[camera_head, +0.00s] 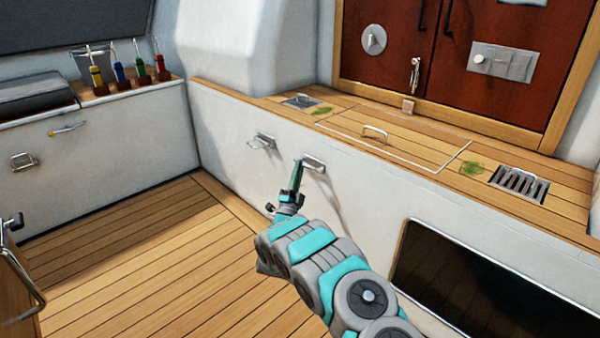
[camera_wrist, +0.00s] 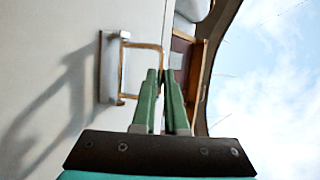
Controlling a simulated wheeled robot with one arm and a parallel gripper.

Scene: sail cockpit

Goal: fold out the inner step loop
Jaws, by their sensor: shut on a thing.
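Two metal step loops are mounted on the white bench front in the head view: one on the left (camera_head: 262,141) and one on the right (camera_head: 313,162). My gripper (camera_head: 298,164) is at the right loop, with its green fingers pointing up. In the wrist view, this loop (camera_wrist: 143,45) stands out from its pale bracket plate (camera_wrist: 109,68) on the white wall. My gripper (camera_wrist: 164,72) is shut on the loop's outer bar. The fingertips hide part of that bar.
A wooden bench top (camera_head: 400,148) with a hatch and handle lies above the loops. A dark recessed panel (camera_head: 480,285) is at lower right. The slatted wooden floor (camera_head: 140,260) to the left is clear. Another metal fitting (camera_head: 24,161) is on the left wall.

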